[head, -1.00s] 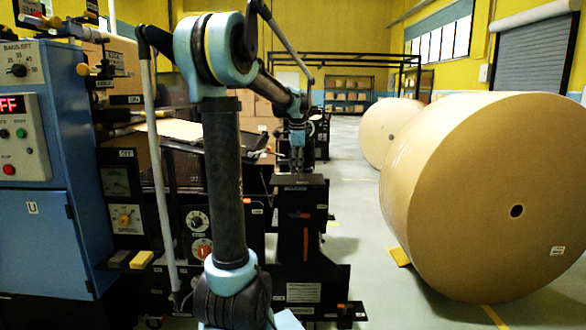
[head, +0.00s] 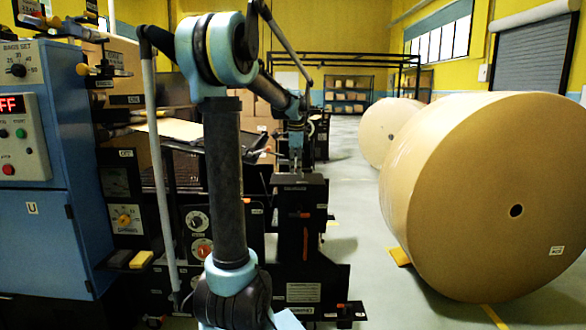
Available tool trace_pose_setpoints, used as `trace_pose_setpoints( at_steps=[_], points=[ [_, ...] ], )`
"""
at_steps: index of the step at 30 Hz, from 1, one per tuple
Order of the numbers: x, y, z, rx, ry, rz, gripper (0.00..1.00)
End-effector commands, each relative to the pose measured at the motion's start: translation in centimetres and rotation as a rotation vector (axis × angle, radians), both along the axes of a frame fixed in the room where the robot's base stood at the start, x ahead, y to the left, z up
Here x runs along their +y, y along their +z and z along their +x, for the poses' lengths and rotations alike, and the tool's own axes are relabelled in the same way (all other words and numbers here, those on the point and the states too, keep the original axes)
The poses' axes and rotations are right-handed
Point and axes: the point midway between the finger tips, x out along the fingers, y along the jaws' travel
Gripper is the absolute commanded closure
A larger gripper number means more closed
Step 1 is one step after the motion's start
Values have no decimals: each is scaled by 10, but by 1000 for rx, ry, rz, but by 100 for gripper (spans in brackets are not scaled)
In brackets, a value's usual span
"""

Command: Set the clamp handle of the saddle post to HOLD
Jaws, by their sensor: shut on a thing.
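An orange lever (head: 305,238) shows on the front of a black unit below the plate. The lettering on the plate is too small to read.
A large kraft roll (head: 470,200) lies on the floor at right, with a yellow wedge (head: 399,256) at its side. A second roll (head: 388,132) is behind it. A blue control cabinet (head: 45,225) stands at left. The floor between the post and the rolls is clear.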

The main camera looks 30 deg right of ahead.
Motion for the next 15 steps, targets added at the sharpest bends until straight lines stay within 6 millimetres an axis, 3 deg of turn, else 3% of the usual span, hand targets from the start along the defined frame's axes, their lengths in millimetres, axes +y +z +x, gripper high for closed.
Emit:
trace_pose_setpoints(
  at_steps=[10, 11, 12, 13, 15],
  points=[
    [-1, 2, 5, -9, -24, -4, 100],
    [-1, 2, 5, -9, -24, -4, 81],
    [-1, 2, 5, -9, -24, -3, 72],
    [-1, 2, 5, -9, -24, -3, 65],
    [-1, 2, 4, -8, -24, -3, 64]
  ],
)
